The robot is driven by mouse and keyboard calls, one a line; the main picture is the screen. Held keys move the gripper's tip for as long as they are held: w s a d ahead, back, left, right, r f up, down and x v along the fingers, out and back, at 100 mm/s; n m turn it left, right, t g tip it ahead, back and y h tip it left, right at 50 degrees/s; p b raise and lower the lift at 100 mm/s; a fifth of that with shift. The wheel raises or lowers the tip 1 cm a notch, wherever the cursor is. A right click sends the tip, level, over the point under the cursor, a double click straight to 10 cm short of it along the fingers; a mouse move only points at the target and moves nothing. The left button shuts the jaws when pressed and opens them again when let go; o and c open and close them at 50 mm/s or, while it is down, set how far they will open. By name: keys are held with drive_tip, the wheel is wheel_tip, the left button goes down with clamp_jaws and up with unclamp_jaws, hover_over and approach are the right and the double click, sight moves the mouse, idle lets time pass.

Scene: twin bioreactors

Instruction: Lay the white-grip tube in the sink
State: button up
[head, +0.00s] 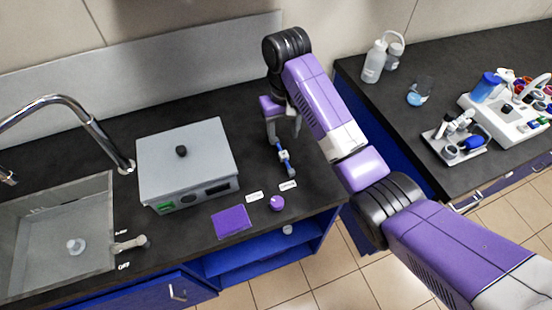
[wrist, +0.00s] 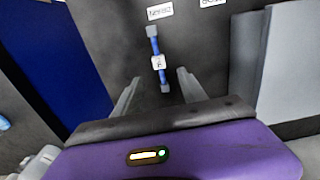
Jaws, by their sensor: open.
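The white-grip tube (head: 284,158) is a thin blue tube with a white block around its middle. It lies on the dark counter to the right of the grey box. It also shows in the wrist view (wrist: 155,46), with its white grip between and slightly beyond my fingertips. My gripper (head: 284,140) is open and empty above the counter, pointing down near the tube's far end. Its two fingers show in the wrist view (wrist: 159,76), one on each side of the tube's line. The grey sink (head: 40,220) is at the far left, with a small drain piece in it.
A grey lidded box (head: 187,160) stands between the sink and the tube. A purple mat (head: 231,222), a purple round knob (head: 277,203) and small labels are near the front edge. A curved faucet (head: 75,108) rises behind the sink. A second counter at right holds bottles and racks.

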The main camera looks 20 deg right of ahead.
sight(284, 154)
wheel_tip(284, 154, down, 3)
drive_tip(key=shift+s+a+r+b, duration=0.1)
drive_tip(key=shift+r+b, duration=0.05)
drive_tip(key=shift+b, duration=0.65)
drive_tip(key=f, duration=0.2)
drive_tip(key=f+p, duration=0.1)
drive_tip(key=shift+s+f, duration=0.25)
drive_tip(key=shift+f, duration=0.75)
clamp_jaws()
